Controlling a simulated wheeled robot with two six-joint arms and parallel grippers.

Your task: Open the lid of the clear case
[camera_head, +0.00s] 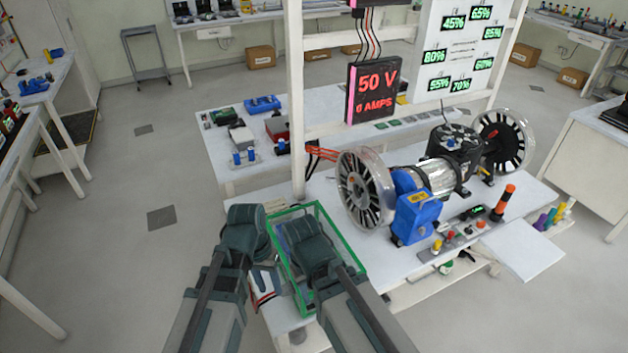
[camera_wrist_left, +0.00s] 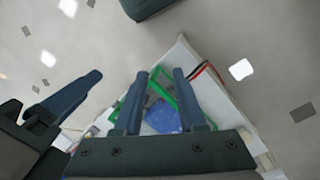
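The clear case (camera_head: 342,236) with a green-edged frame stands on the near left end of the white bench. Its green edges also show in the left wrist view (camera_wrist_left: 162,94), with something blue behind them. Whether the lid is raised at all is hard to tell. My left gripper (camera_head: 245,215) is beside the case's left side in the head view. In the left wrist view its two fingers (camera_wrist_left: 160,75) are apart with nothing gripped between them. My right gripper (camera_head: 300,228) is over the case and covers much of it; its fingertips are not clear.
A blue block (camera_head: 416,217) and a motor rig with spoked wheels (camera_head: 365,188) stand right of the case. A white post (camera_head: 297,110) rises behind it. A red-edged item (camera_head: 262,286) lies partly hidden between my arms. Open floor lies to the left.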

